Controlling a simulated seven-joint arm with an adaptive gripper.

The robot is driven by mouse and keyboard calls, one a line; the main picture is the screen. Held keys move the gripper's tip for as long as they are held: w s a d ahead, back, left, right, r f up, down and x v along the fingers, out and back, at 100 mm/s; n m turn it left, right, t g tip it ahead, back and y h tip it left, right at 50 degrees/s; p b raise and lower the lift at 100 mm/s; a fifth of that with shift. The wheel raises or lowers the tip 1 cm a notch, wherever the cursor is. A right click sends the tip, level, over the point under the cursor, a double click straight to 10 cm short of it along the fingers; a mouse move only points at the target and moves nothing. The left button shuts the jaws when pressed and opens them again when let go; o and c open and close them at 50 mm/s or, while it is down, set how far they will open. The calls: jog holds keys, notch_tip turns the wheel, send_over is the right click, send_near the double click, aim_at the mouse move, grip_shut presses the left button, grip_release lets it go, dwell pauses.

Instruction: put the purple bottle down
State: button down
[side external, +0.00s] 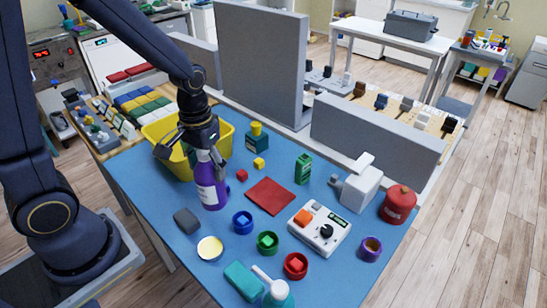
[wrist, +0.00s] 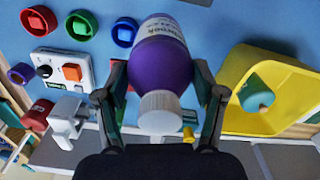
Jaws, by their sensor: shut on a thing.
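The purple bottle (side external: 211,188) has a white label and stands upright over the left part of the blue table (side external: 335,265). My gripper (side external: 194,150) is shut on it around its upper part. In the wrist view the purple bottle (wrist: 160,64) shows its white cap towards me, with a finger of my gripper (wrist: 160,75) on each side. I cannot tell whether the bottle's base touches the table or hangs just above it. The cap is mostly hidden by the gripper in the side view.
A yellow bin (side external: 222,142) is close behind the bottle. A red mat (side external: 270,195) lies to its right. A white control box (side external: 319,228) stands farther right.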

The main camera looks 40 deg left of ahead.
jog(key=s+r+n, duration=0.2)
jog(key=s+r, duration=0.3)
jog(key=s, duration=0.5)
jog(key=w+f, duration=0.1)
jog(key=w, duration=0.2)
jog(key=w+f, duration=0.1)
jog(key=w, duration=0.2)
jog(key=w+a+f, duration=0.1)
jog(key=w, duration=0.2)
jog(key=shift+w+a+f, duration=0.1)
jog(key=shift+w+f, duration=0.1)
jog(key=shift+f, duration=0.1)
jog(key=w+f, duration=0.4)
jog(key=f, duration=0.4)
jog(key=shift+w+f, duration=0.4)
jog(key=shift+a+f, duration=0.1)
jog(key=shift+f, duration=0.05)
jog(key=shift+c, duration=0.6)
grip_release()
